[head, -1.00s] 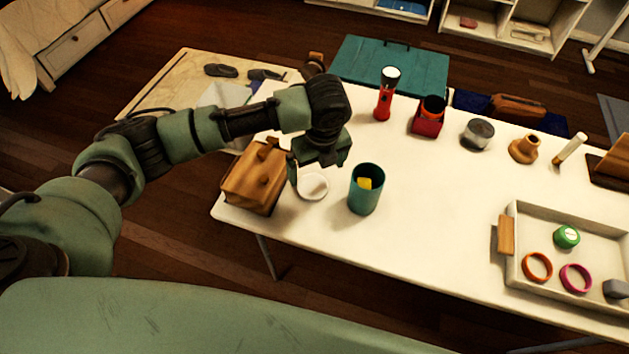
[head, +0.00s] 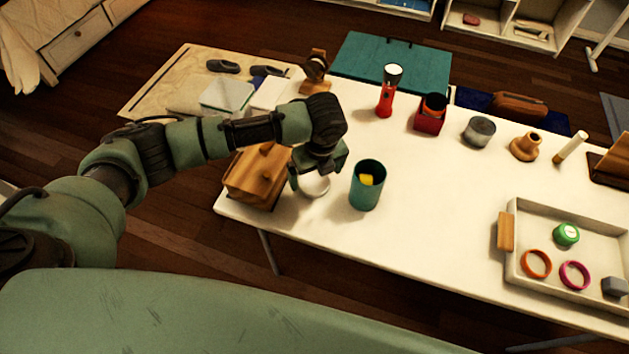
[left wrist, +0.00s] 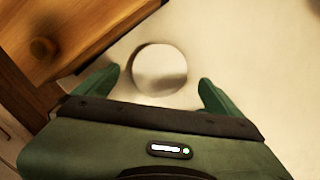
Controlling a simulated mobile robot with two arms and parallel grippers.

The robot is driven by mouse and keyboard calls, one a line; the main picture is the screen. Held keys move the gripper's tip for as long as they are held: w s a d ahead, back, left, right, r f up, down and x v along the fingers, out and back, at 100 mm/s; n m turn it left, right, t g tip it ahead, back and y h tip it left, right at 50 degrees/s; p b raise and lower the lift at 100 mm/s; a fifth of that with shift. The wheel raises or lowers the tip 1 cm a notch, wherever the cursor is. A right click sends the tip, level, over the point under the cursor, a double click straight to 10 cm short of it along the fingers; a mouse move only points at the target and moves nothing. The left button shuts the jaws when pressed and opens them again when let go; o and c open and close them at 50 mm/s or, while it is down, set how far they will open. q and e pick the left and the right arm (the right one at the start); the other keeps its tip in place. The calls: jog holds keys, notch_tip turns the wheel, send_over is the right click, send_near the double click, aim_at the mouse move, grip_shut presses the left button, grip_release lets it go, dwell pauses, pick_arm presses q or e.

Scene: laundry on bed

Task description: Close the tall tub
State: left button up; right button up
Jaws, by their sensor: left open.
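The tall tub is a teal cylinder (head: 367,190) standing upright and open-topped on the white table, with a yellow thing (head: 367,180) inside. A round white lid (head: 316,186) lies on the table to the left of the tub. It also shows in the left wrist view as a pale disc (left wrist: 159,68). My left gripper (head: 313,182) is open, pointing down over the lid, which appears between its fingers in the left wrist view (left wrist: 160,88). The arm hides part of the lid in the head view. My right gripper is not in view.
A wooden box (head: 253,178) stands close left of my left gripper. A red flashlight (head: 385,95), a red holder (head: 431,115) and a grey tin (head: 478,131) stand at the back. A white tray (head: 512,262) with rings is at the right. The table's middle is clear.

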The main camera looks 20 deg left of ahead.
aim_at(315, 182)
pick_arm(q)
jog(key=shift+w+a+f, duration=0.1)
jog(key=shift+f, duration=0.6)
jog(key=shift+w+a+f, duration=0.1)
jog(key=shift+f, duration=0.6)
jog(key=shift+c, duration=0.4)
jog(key=c, duration=1.3)
jog(key=shift+c, duration=0.2)
jog(key=shift+r, duration=0.1)
notch_tip(315, 182, up, 20)
jog(key=shift+b, duration=0.4)
